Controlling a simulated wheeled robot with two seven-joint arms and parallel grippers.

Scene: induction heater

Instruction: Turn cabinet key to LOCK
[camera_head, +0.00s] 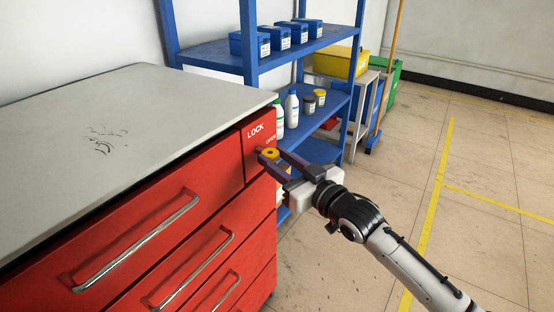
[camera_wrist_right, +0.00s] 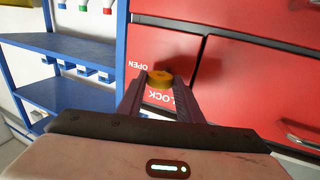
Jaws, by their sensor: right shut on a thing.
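The red cabinet (camera_head: 150,225) with a grey top stands at the left in the head view. Its upper right corner panel carries the white words LOCK (camera_head: 256,130) and OPEN. A yellow round key (camera_head: 271,153) sits at this panel just below the words. My right gripper (camera_head: 272,160) reaches in from the right and is shut on the yellow key. In the right wrist view the key (camera_wrist_right: 160,77) shows between the two fingertips, in front of the red panel, with OPEN to its left and LOCK partly hidden below it. My left gripper is not in view.
A blue shelf rack (camera_head: 215,52) with blue bins and bottles stands just behind the cabinet. Drawer handles (camera_head: 140,240) stick out from the cabinet front. A yellow bin (camera_head: 341,62) and a green bin (camera_head: 385,85) stand farther back. The tiled floor at right is clear.

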